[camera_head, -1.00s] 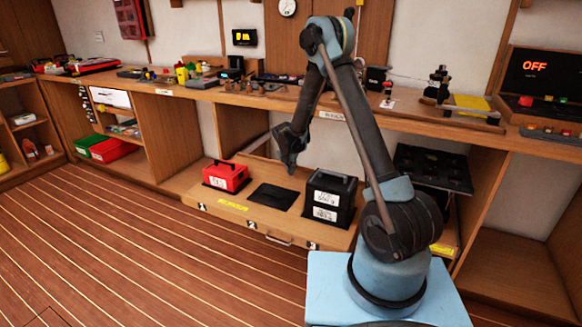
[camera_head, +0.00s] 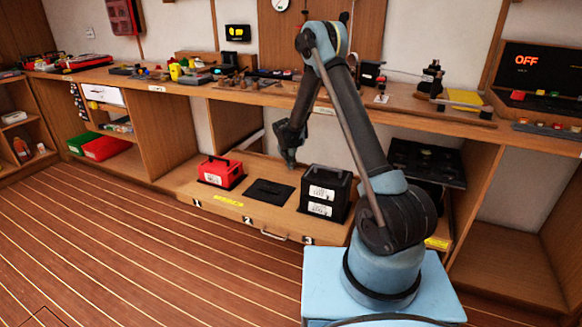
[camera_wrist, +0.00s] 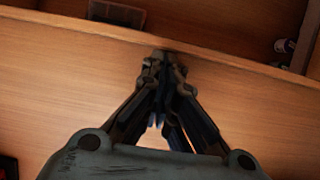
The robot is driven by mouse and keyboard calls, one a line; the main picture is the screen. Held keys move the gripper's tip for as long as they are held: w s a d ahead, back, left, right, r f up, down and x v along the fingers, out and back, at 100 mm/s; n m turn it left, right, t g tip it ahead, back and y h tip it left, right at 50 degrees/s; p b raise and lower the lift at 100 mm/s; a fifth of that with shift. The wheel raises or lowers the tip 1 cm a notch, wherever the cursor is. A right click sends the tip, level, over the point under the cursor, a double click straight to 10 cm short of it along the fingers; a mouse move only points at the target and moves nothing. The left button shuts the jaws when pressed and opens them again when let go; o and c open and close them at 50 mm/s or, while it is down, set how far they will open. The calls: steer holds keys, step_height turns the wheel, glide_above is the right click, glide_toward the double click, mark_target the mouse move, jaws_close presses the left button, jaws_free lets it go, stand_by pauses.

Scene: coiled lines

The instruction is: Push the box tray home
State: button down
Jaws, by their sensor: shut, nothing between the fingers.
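The box tray (camera_head: 190,195) is a pulled-out wooden tray under the bench, its front marked 1, 2 and 3, with a metal handle (camera_head: 273,236). My gripper (camera_head: 289,163) is shut and empty, pointing down near the tray's rear, behind the pad. In the wrist view its fingertips (camera_wrist: 163,60) are close to a wooden edge (camera_wrist: 215,58); I cannot tell whether they touch it.
The bench top (camera_head: 255,97) above the tray carries many small items. An open bay (camera_head: 235,125) lies behind the tray. A dark rack (camera_head: 428,162) stands under the bench on the right. Green and red bins (camera_head: 106,148) sit left. The plank floor (camera_head: 140,260) in front is clear.

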steer(key=w, duration=0.2)
steer(key=w+d, duration=0.1)
steer(key=w, duration=0.1)
steer(key=shift+d, duration=0.2)
steer(key=shift+s, duration=0.1)
